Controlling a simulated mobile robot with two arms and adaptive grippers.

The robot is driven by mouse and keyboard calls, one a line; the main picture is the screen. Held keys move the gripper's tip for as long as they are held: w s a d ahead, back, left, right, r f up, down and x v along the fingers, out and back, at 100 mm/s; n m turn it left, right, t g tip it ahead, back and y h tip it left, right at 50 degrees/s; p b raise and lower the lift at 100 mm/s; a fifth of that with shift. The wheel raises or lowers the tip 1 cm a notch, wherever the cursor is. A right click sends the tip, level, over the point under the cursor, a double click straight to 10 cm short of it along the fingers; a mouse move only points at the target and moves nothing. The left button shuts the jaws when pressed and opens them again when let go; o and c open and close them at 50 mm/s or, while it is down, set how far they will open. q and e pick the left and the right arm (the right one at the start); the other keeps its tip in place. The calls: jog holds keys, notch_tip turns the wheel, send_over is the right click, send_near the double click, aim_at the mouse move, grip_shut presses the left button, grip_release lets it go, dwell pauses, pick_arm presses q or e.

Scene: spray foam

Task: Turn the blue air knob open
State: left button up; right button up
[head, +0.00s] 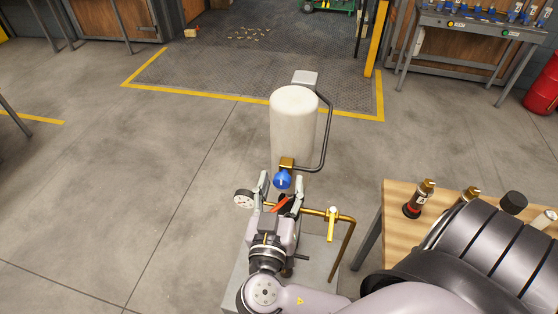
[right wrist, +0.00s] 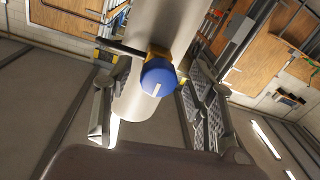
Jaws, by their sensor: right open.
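The blue air knob (head: 282,181) is a round knob with a white mark, on a brass fitting (head: 287,163) at the foot of a cream tank (head: 294,115). My right gripper (head: 281,186) is open, with one finger on each side of the knob in the head view. In the right wrist view the knob (right wrist: 158,77) faces me between the spread fingers, its white mark roughly upright. Gaps show between the knob and both fingers; I see no contact. My left gripper is not in view.
A brass pipe with a yellow-handled valve (head: 332,224) runs right of my gripper. A red lever (head: 281,204) and a round gauge (head: 244,199) are close beside it. A wooden table (head: 398,205) with bottles stands at the right. The floor at left is clear.

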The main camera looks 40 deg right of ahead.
jog(key=shift+w+d, duration=0.1)
jog(key=shift+w, duration=0.05)
jog(key=shift+s+r, duration=0.1)
jog(key=shift+s, duration=0.1)
jog(key=shift+c, duration=1.4)
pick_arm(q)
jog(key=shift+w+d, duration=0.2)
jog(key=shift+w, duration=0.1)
pick_arm(e)
jog(key=c, duration=0.9)
